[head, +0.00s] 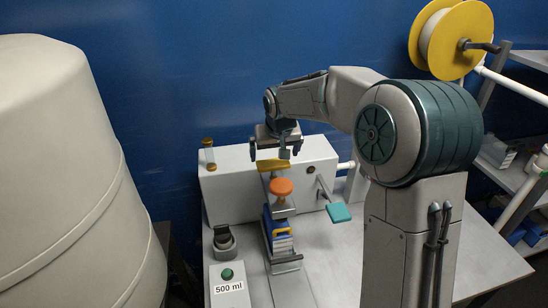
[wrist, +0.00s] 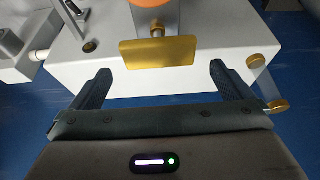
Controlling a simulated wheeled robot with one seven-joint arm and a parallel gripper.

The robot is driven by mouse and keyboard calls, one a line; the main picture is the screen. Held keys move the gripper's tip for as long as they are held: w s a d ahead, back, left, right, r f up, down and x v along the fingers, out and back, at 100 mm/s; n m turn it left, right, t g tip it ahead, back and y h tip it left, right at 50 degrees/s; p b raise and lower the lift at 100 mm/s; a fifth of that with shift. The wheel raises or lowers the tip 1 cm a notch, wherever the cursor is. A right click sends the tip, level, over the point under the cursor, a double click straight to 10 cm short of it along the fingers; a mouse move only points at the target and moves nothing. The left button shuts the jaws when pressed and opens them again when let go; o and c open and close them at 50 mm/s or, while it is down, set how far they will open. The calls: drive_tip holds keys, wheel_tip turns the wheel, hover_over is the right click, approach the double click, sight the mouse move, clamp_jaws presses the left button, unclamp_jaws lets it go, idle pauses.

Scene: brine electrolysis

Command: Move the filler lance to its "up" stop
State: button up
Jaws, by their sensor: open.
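A yellow plate-shaped handle (head: 273,165) sits at the front of the white machine housing, above an orange round knob (head: 282,187). I cannot tell for sure which of these belongs to the filler lance. In the wrist view the yellow handle (wrist: 157,53) lies just beyond and between my fingertips, on a short stem, with the orange knob (wrist: 152,4) cut off at the top edge. My gripper (head: 276,150) is open and empty above the handle; the wrist view shows its two fingers (wrist: 160,72) spread wider than the handle, with no visible contact.
The white housing (head: 232,178) stands against the blue wall. A teal paddle (head: 339,212) on a rod is at right, and a clear yellow-capped tube (head: 209,154) at left. A box labelled 500 ml (head: 228,284) is in front. The bench (head: 345,265) at right is clear.

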sight(273, 163)
drive_tip(key=shift+x, duration=2.2)
drive_tip(key=shift+d, duration=0.1)
drive_tip(key=shift+p, duration=0.3)
drive_tip(key=c, duration=1.1)
drive_tip(key=shift+w+r+p, duration=0.1)
drive_tip(key=shift+r+p, duration=0.8)
drive_tip(key=shift+r, duration=1.45)
drive_tip(key=o, duration=1.1)
